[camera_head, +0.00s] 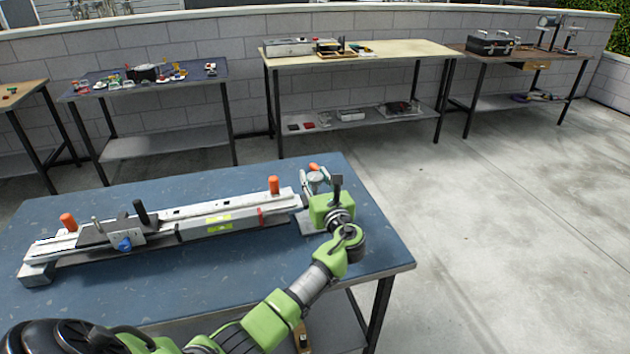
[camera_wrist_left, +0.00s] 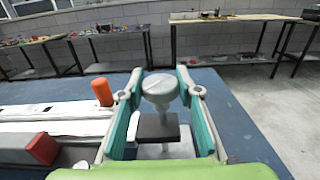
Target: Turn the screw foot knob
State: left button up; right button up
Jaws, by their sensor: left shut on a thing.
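A long light-grey rail fixture (camera_head: 170,222) lies across the blue table. At its right end a round grey knob (camera_head: 315,178) stands upright on a stem; it also shows in the left wrist view (camera_wrist_left: 160,88). My left gripper (camera_head: 318,180) reaches this end from the front right. In the left wrist view its two teal-lined fingers (camera_wrist_left: 159,82) stand on either side of the knob, shut on it. My right gripper is not in view.
Orange handles stand on the rail at the left (camera_head: 68,222) and near the right end (camera_head: 273,185). A black lever (camera_head: 141,212) and blue knob (camera_head: 124,244) sit on the rail's clamp. The blue tabletop (camera_head: 215,280) is clear in front. Other workbenches stand along the wall.

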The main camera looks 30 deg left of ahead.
pick_arm(q)
jog(key=shift+n+g+y, duration=0.5)
jog(key=shift+g, duration=0.1)
jog(key=o, duration=1.1)
jog(key=v, duration=1.2)
